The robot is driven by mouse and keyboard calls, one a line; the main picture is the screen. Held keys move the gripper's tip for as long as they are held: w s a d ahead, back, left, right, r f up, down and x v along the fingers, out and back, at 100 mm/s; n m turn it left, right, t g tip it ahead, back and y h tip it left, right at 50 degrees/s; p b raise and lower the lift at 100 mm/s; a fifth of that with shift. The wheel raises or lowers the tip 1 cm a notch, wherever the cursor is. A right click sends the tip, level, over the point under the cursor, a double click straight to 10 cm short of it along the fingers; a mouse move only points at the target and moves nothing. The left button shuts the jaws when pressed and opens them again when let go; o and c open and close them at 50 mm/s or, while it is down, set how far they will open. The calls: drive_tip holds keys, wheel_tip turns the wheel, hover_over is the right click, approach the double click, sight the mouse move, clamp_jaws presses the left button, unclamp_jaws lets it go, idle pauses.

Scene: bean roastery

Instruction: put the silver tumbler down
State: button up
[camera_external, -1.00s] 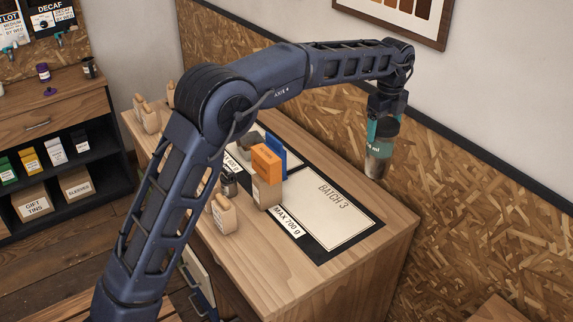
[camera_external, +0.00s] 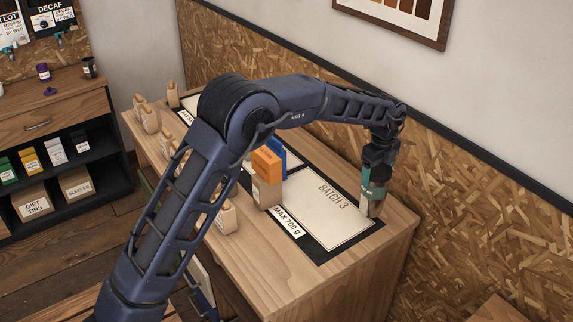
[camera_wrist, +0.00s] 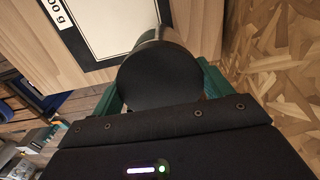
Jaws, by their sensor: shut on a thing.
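The silver tumbler (camera_external: 375,207) is upright in my gripper (camera_external: 374,188), which is shut on it from above. In the external view it is low at the right edge of the batch 3 mat (camera_external: 340,215); I cannot tell whether its base touches the surface. In the wrist view the tumbler's dark round top (camera_wrist: 160,75) fills the space between the green fingers (camera_wrist: 160,92) and hides most of its body.
The wooden counter (camera_external: 335,267) carries the mats. An orange box (camera_external: 267,165), a blue item (camera_external: 280,152) and several light bags (camera_external: 225,217) stand left of the batch 3 mat. That mat's pale middle is clear. The chipboard wall (camera_external: 480,215) is close behind.

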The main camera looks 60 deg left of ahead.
drive_tip(key=shift+f, duration=2.2)
drive_tip(key=o, duration=1.5)
drive_tip(key=shift+c, duration=0.2)
